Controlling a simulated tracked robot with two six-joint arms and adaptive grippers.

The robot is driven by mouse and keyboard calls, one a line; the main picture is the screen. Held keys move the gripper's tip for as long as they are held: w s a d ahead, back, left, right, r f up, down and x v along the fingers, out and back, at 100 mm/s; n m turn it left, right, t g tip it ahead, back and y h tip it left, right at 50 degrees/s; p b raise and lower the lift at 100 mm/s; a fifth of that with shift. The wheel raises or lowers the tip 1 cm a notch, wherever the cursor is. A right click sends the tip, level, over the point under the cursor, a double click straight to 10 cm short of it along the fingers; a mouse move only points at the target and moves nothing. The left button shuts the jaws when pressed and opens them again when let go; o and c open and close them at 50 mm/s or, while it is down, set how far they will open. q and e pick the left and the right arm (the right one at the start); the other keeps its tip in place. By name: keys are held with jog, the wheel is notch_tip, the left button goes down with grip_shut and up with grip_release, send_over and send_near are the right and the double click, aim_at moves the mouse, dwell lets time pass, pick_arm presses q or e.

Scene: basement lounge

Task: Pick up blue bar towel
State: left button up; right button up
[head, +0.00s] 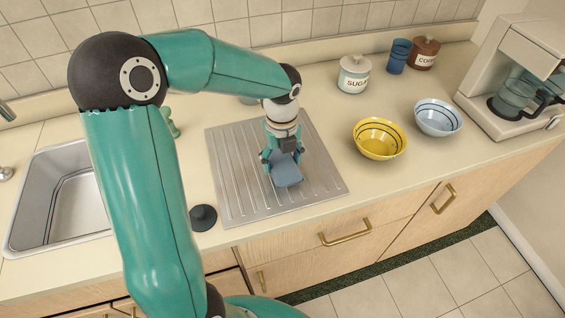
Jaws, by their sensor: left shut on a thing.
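The blue bar towel (287,173) is a small folded blue cloth at the middle of the ribbed metal drainboard (233,190). My left gripper (281,160) comes down over it from above and is shut on it. The gripper's fingers and body hide the back part of the towel. I cannot tell whether the towel touches the drainboard or is slightly above it. My right gripper is not in view.
A yellow bowl (380,138) and a light blue bowl (438,118) stand right of the drainboard. Behind are a sugar canister (354,76), blue cups (399,56) and a brown canister (424,52). A coffee maker (515,80) is far right, a sink (62,205) left, a dark stopper (203,217) in front.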

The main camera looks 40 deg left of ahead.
aim_at(282, 162)
pick_arm(q)
notch_tip(282, 162, up, 18)
jog(key=shift+r, duration=0.2)
